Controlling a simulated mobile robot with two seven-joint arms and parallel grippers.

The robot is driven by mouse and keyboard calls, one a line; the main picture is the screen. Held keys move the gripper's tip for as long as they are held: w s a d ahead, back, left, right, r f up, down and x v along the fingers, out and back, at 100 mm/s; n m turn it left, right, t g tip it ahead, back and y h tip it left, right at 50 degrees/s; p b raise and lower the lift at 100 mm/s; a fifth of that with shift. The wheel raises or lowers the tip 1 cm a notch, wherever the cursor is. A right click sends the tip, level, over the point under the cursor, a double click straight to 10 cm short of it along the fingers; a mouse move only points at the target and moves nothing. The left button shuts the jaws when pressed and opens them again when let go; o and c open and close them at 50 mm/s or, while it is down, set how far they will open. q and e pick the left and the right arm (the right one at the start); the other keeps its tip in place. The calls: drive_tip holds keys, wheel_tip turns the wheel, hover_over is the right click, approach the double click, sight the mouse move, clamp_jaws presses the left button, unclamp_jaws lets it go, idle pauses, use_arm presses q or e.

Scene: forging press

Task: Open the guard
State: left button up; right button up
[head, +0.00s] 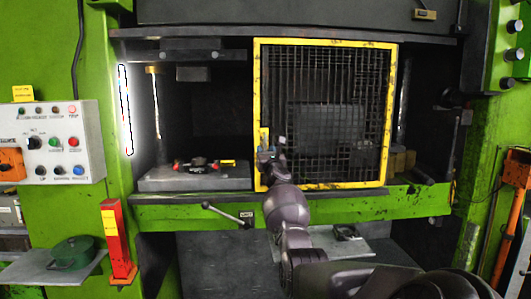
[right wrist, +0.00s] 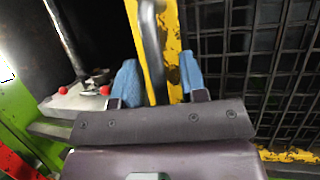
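The guard is a mesh panel in a worn yellow frame (head: 324,186), standing across the middle and right of the press opening. Its left frame bar, with a grey handle (right wrist: 150,45), shows in the right wrist view. My right gripper (head: 270,145) is at this left bar, a little below mid-height. In the right wrist view its two blue fingertips (right wrist: 158,80) stand apart, one on each side of the handle. A gap shows between the handle and the right fingertip, so the gripper looks open around it. My left gripper is not in view.
Left of the guard, a grey block (head: 195,178) with red-knobbed parts lies in the uncovered opening. A control panel (head: 52,143) and a red post (head: 117,240) stand at the left.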

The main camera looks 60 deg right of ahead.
use_arm(q)
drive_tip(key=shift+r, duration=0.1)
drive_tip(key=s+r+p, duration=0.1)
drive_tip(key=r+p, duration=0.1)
drive_tip(key=p, duration=0.2)
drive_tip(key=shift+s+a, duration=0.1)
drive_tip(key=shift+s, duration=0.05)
use_arm(e)
drive_tip(key=v, duration=1)
drive_tip(key=shift+s+a+f, duration=0.2)
drive_tip(key=shift+s+a, duration=0.05)
